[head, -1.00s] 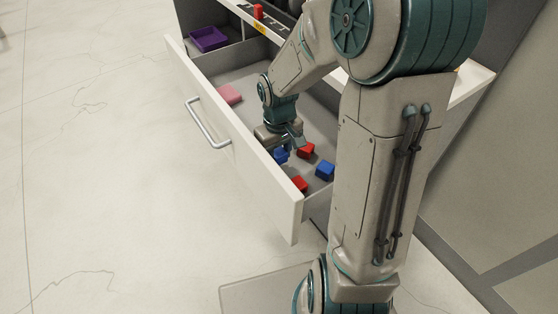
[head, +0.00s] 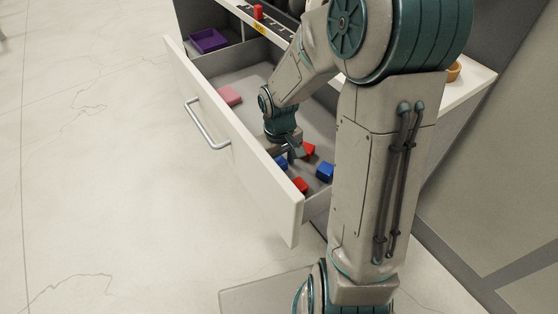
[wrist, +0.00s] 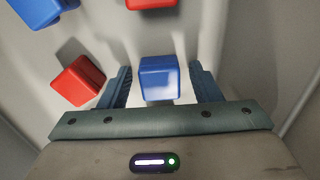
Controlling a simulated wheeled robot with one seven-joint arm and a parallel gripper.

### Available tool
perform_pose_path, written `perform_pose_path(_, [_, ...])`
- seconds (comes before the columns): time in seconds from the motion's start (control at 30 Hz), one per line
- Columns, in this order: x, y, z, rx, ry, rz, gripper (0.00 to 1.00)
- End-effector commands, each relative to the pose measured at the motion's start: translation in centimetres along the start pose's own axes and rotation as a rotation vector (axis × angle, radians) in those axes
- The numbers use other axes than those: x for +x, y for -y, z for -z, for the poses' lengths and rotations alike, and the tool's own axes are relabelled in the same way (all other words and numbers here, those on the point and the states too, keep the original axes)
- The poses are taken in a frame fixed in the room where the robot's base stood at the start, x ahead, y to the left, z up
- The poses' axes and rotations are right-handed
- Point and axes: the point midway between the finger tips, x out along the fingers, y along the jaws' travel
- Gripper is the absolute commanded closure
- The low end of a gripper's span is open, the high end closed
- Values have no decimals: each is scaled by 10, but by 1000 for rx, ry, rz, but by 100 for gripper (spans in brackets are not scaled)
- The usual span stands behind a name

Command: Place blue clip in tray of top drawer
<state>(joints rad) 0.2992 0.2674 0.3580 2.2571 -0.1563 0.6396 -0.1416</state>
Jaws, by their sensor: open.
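My gripper (head: 293,152) is open and low inside the pulled-out drawer (head: 235,140). In the wrist view, a blue block-like clip (wrist: 160,78) lies between my two open fingers (wrist: 161,88). In the head view, a blue clip (head: 281,162) shows beside my gripper, partly hidden by it. Another blue clip (head: 325,172) lies to its right, and it seems to be the one at the top left of the wrist view (wrist: 40,10). A purple tray (head: 210,40) sits in a compartment at the back left.
Two red blocks lie near the blue ones, one by my gripper (head: 308,150) and one toward the drawer's front corner (head: 300,185). A flat pink piece (head: 230,95) lies farther back. A red item (head: 258,12) stands on the white ledge above. The drawer's walls surround my gripper.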

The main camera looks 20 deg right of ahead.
Motion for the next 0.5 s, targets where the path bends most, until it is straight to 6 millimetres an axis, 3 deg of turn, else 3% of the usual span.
perform_pose_path(0.5, [-99,0,0,0,-4,-2,42])
